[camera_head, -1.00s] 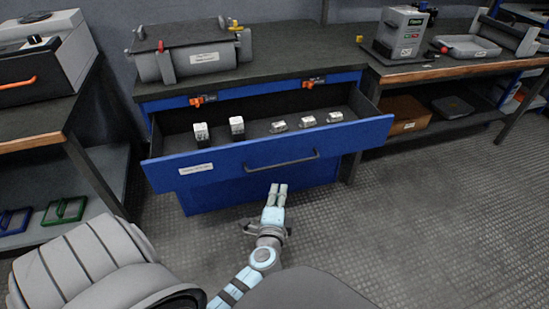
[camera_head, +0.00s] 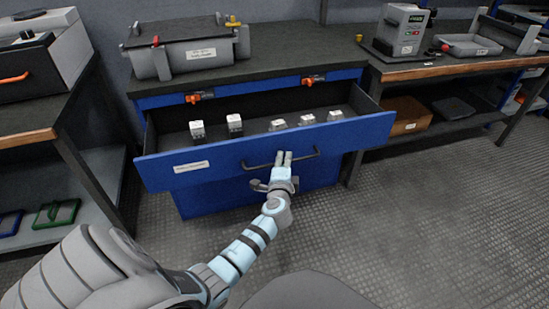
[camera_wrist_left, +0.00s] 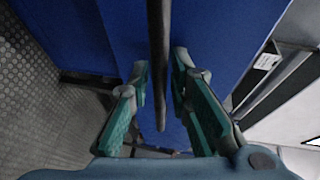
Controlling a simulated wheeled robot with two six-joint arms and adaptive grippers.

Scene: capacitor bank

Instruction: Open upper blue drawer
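The upper blue drawer (camera_head: 220,163) is pulled out of the workbench cabinet, and its inside shows. Its dark bar handle (camera_head: 308,156) runs across the front, and in the left wrist view the handle (camera_wrist_left: 157,50) passes between the fingers. My left gripper (camera_head: 284,155) is at the middle of the handle. In the left wrist view its teal-padded fingers (camera_wrist_left: 163,95) stand apart on either side of the bar, with gaps visible. My right gripper is not in view.
Two white-topped blocks (camera_head: 234,125) and several small clear-and-white parts (camera_head: 278,125) lie in the drawer. Orange latches (camera_head: 194,98) sit on the cabinet edge above. A grey case (camera_head: 190,52) stands on the bench top. Bare floor (camera_head: 430,220) lies to the right.

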